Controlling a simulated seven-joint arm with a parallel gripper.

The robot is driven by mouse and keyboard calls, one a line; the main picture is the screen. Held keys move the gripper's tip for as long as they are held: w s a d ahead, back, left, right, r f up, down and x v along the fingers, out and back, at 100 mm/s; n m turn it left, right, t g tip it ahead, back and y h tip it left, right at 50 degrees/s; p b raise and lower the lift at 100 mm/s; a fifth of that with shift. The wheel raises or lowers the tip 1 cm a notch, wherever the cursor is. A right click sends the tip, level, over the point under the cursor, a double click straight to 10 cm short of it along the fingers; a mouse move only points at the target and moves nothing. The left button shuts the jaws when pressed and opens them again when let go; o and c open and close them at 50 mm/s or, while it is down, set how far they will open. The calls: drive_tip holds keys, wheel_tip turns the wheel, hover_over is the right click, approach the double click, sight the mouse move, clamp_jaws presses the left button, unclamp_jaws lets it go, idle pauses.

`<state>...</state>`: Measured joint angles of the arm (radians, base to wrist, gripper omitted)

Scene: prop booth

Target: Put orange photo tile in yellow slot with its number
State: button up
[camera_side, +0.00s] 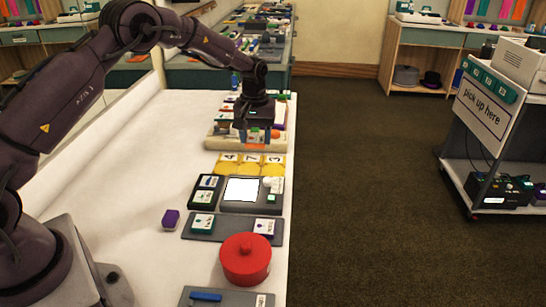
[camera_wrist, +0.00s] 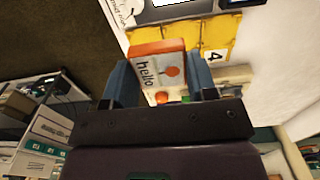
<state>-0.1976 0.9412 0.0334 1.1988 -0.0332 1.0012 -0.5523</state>
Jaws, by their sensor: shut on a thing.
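My gripper (camera_wrist: 161,80) is shut on the orange photo tile (camera_wrist: 146,48), which has a white face with "hello" and an orange round drawing. In the wrist view the tile sits between the two blue-grey fingers. The yellow slots (camera_wrist: 181,35) lie just beyond it, and one is marked 4. In the side view my gripper (camera_side: 255,132) is above the wooden rack, just behind the row of yellow slots (camera_side: 252,159). The tile is small there, and I cannot read a number on it.
The pale wooden rack (camera_side: 218,139) holds several coloured items behind the slots.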

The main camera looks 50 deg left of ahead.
drive_tip(key=w+f, duration=0.3)
drive_tip(key=w+a+f, duration=0.1)
drive_tip(key=w+f, duration=0.2)
drive_tip(key=shift+w+a+f, duration=0.1)
drive_tip(key=shift+w+a, duration=0.1)
drive_tip(key=shift+w, duration=0.05)
drive_tip(key=shift+w+f, duration=0.25)
drive_tip(key=shift+f, duration=1.6)
drive_tip(key=o, duration=1)
wheel_tip(320, 180, up, 12)
drive_tip(key=shift+r, duration=0.1)
